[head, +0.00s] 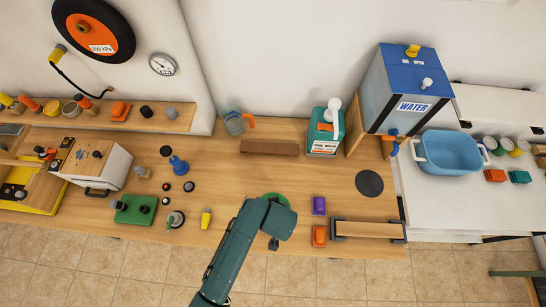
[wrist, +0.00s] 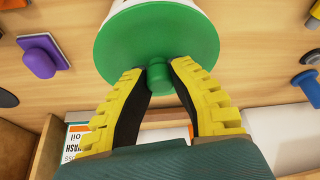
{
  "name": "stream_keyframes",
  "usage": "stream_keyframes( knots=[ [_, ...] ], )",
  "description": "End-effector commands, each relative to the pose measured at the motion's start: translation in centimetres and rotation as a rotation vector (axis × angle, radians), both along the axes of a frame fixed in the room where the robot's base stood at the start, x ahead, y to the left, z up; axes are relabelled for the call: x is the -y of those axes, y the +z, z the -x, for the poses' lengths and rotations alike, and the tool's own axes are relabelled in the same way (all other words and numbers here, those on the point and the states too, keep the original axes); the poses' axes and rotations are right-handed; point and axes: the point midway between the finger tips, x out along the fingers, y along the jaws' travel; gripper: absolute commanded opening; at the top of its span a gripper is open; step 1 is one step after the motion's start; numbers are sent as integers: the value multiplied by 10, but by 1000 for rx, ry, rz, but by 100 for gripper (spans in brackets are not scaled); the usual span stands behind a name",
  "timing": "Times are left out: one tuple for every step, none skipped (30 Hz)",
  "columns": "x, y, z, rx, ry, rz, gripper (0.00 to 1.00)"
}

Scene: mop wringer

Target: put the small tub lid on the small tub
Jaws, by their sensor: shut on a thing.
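The small tub lid (wrist: 125,45) is a green disc with a green knob, large in the wrist view. My gripper (wrist: 160,72) has its yellow-ribbed fingers closed on both sides of that knob. The small tub (wrist: 185,7) shows as a white rim and wall just beyond the lid; the lid covers most of it. I cannot tell whether the lid rests on the tub or hovers just above it. In the head view the green lid (head: 274,198) shows at the table's middle, partly hidden by my arm. The fingers and tub are hidden there.
To the right are a purple block (head: 319,205), an orange block (head: 319,237) and a black disc (head: 369,184). A brown block (head: 269,147) and a pump bottle (head: 323,145) stand behind. A yellow-capped item (head: 206,217) lies left. Bare table lies between lid and brown block.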

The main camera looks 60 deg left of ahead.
Motion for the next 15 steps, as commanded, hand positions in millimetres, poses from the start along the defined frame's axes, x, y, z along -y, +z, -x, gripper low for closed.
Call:
stream_keyframes(
  knots=[
    [0,0,0,0,0,0,0],
    [0,0,0,0,0,0,0],
    [0,0,0,0,0,0,0],
    [0,0,0,0,0,0,0],
    [0,0,0,0,0,0,0],
    [0,0,0,0,0,0,27],
    [0,0,0,0,0,0,32],
    [0,0,0,0,0,0,38],
    [0,0,0,0,0,0,46],
    [0,0,0,0,0,0,47],
    [0,0,0,0,0,0,47],
    [0,0,0,0,0,0,47],
    [0,0,0,0,0,0,47],
    [0,0,0,0,0,0,47],
    [0,0,0,0,0,0,47]
  ],
)
